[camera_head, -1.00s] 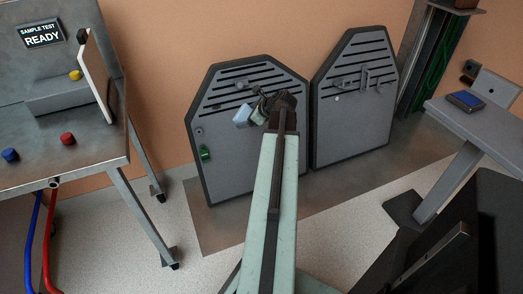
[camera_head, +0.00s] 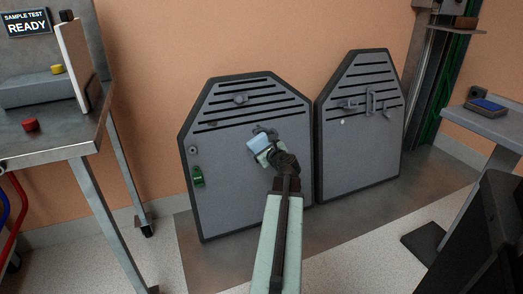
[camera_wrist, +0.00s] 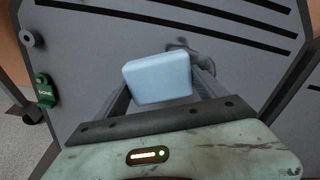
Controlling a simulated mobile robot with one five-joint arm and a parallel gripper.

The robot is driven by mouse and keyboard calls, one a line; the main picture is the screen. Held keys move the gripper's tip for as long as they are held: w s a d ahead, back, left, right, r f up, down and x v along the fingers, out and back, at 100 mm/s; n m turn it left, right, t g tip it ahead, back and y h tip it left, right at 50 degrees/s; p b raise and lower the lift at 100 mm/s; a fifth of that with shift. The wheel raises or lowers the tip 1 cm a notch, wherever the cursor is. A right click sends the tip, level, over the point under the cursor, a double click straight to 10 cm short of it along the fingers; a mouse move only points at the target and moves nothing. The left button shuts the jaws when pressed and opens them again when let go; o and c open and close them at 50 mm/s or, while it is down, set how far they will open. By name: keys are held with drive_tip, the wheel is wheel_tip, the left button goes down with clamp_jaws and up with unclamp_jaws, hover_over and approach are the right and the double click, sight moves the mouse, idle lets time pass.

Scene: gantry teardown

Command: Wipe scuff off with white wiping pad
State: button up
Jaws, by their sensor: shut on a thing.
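The white wiping pad (camera_head: 258,143) looks pale blue-white and is held at the end of my gripper (camera_head: 268,152), in front of the left grey panel (camera_head: 225,165). In the wrist view the pad (camera_wrist: 157,79) sits between the two fingers of my gripper (camera_wrist: 163,78), its broad face showing. Just beyond the pad is a dark grey patch on the panel (camera_wrist: 192,48); I cannot tell if it is the scuff or a shadow. The pad hides part of the panel, and whether it touches the surface is not clear.
A second panel (camera_head: 355,160) with handle hardware leans to the right. A metal bench (camera_head: 60,140) stands at left, a grey table (camera_head: 485,122) at right.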

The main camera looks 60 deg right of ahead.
sight(280, 133)
drive_tip(key=shift+b+x, duration=0.55)
drive_tip(key=shift+x, duration=2)
drive_tip(key=shift+x, duration=1.15)
drive_tip(key=shift+s+d+b, duration=0.1)
drive_tip(key=shift+s+d, duration=1.25)
drive_tip(key=shift+d, duration=0.5)
drive_tip(key=shift+s+d+b, duration=0.1)
drive_tip(key=shift+s+d, duration=1.25)
drive_tip(key=shift+d, duration=0.5)
drive_tip(key=shift+s+d+b, duration=0.1)
drive_tip(key=shift+s+d, duration=1.2)
drive_tip(key=shift+d, duration=0.55)
drive_tip(key=shift+s, duration=0.15)
